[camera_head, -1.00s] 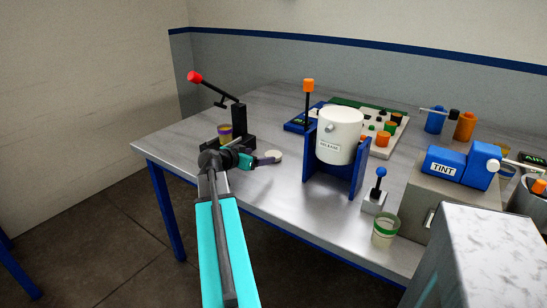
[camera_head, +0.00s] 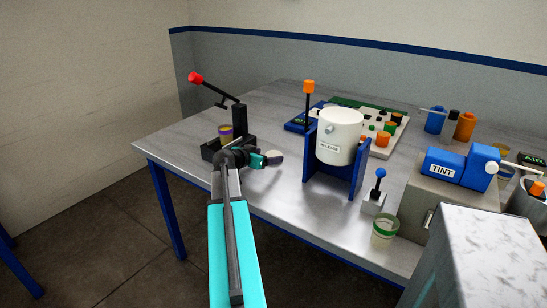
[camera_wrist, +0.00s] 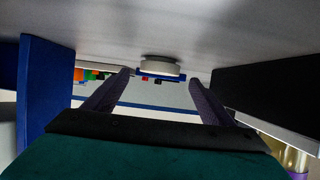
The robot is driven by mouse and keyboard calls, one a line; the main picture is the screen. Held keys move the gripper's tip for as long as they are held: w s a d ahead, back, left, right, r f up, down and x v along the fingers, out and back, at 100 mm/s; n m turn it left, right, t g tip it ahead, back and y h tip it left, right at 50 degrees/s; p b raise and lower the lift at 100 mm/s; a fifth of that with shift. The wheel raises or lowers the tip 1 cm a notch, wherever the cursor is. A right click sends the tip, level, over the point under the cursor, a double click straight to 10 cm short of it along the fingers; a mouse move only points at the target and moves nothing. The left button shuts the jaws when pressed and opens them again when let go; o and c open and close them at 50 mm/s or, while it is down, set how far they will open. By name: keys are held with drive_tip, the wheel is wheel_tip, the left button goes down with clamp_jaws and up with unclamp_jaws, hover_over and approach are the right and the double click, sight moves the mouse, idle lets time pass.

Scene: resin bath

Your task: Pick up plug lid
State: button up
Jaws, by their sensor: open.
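The plug lid (camera_head: 274,154) is a small pale disc lying on the table, between the black lever press and the white pot. In the wrist view, which looks upside down, the pale lid (camera_wrist: 160,66) lies straight ahead, between the two purple fingers and around or just beyond their tips. My gripper (camera_head: 276,162) is open and empty, low over the table and beside the lid. In the wrist view my gripper (camera_wrist: 160,77) has a finger on each side of the lid's line; contact cannot be told. The fingers partly hide the lid in the head view.
The black press (camera_head: 239,122) with a red-tipped lever and a purple-yellow cup (camera_head: 225,129) stand close left of my gripper. The white pot (camera_head: 340,140) in its blue stand (camera_head: 357,180) is to the right. Bare table (camera_head: 290,205) lies in front.

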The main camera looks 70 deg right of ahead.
sight(273, 154)
drive_tip(key=shift+p+x, duration=0.35)
drive_tip(key=shift+x, duration=1.4)
drive_tip(key=c, duration=1.1)
